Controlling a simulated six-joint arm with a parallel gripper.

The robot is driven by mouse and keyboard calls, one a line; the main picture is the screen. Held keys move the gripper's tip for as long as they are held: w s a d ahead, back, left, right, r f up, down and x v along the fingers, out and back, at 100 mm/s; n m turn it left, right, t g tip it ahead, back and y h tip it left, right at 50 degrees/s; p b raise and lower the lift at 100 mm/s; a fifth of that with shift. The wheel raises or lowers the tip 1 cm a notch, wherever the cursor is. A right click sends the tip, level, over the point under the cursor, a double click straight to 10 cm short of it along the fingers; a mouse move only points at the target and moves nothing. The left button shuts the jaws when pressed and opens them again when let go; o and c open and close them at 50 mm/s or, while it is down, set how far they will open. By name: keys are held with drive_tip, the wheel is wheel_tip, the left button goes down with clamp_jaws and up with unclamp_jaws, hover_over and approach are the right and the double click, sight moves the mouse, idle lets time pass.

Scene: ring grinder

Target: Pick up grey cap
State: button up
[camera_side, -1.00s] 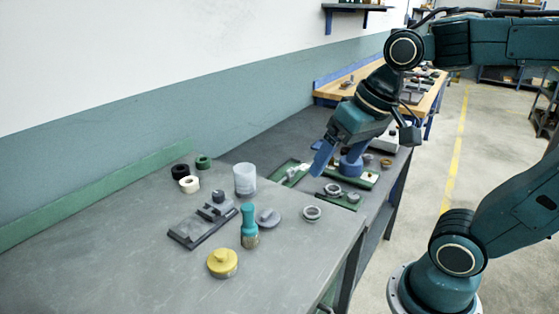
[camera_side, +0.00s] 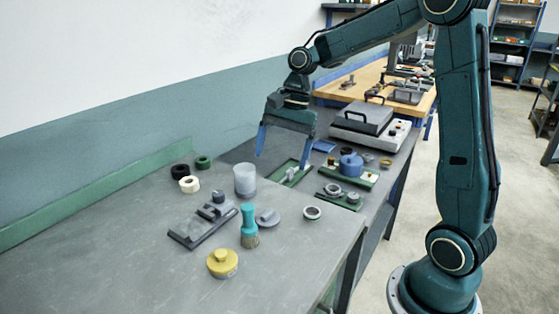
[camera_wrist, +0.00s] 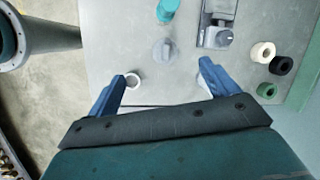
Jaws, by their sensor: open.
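The grey cap (camera_side: 267,218) is a flat round disc with a raised grip on top. It lies on the grey bench, right of the teal-handled brush (camera_side: 249,226). In the wrist view the cap (camera_wrist: 164,48) is beyond my fingertips, roughly centred between them. My gripper (camera_side: 283,157) is open, with its blue fingers (camera_wrist: 162,74) spread wide and nothing between them. It is above the bench, behind the cap and apart from it.
A translucent cup (camera_side: 245,180) stands behind the cap and a grey ring (camera_side: 312,212) lies to its right. A grey fixture (camera_side: 203,225) and yellow knobbed lid (camera_side: 222,262) are to the left and front. Black (camera_side: 180,171), cream (camera_side: 189,184) and green (camera_side: 203,162) rings lie near the wall.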

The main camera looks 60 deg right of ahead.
drive_tip(key=w+d+f+m+y, duration=0.1)
drive_tip(key=w+d+f+m, duration=0.2)
drive_tip(key=f, duration=0.1)
drive_tip(key=shift+d+f+g, duration=0.2)
drive_tip(key=shift+g, duration=0.2)
hover_over(268, 212)
drive_tip(key=d, duration=0.2)
wheel_tip(268, 212, down, 7)
drive_tip(key=shift+s+d+f, duration=0.1)
drive_tip(key=shift+s, duration=0.05)
drive_tip(key=shift+f, duration=0.4)
drive_tip(key=shift+a+f, duration=0.15)
drive_tip(key=shift+a, duration=0.05)
drive_tip(key=shift+x, duration=2.45)
drive_tip(key=shift+d, duration=0.15)
drive_tip(key=shift+c, duration=0.5)
drive_tip(key=c, duration=0.9)
